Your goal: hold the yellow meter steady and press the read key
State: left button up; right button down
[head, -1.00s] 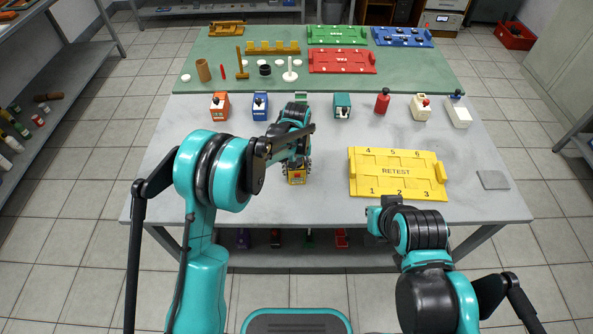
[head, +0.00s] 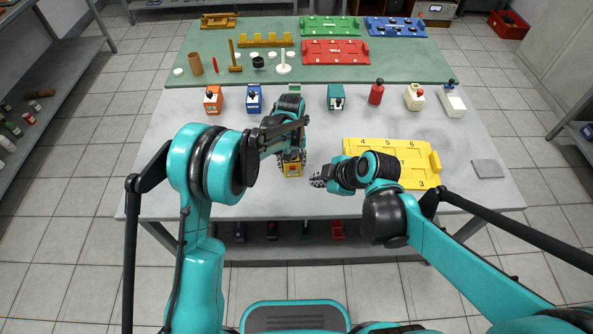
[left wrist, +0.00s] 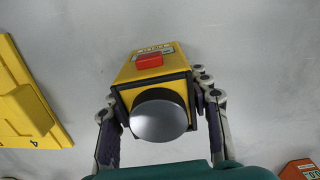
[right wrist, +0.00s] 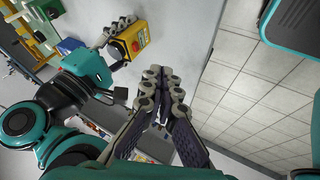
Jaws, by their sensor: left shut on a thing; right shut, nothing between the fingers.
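My left gripper (left wrist: 163,95) is shut on the meter, one finger on each side. My right gripper (head: 318,181) is shut and empty, a short way right of the meter and apart from it. The right wrist view shows its closed fingertips (right wrist: 155,76), with the meter (right wrist: 132,38) beyond them.
A yellow RETEST tray (head: 370,152) lies to the right, partly hidden by my right arm. A grey pad (head: 487,169) is at the right edge. Several coloured devices, such as an orange one (head: 213,99), stand in a row behind. Bare table lies left of my left arm.

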aim_at(293, 168)
jog(key=shift+w+a+f+n, duration=0.25)
jog(key=shift+a+n, duration=0.15)
jog(key=shift+n, duration=0.2)
jog(key=x, duration=1)
jog(key=shift+a, duration=0.1)
jog(key=w, duration=0.3)
jog(key=shift+w+a, duration=0.1)
jog(key=shift+w, duration=0.4)
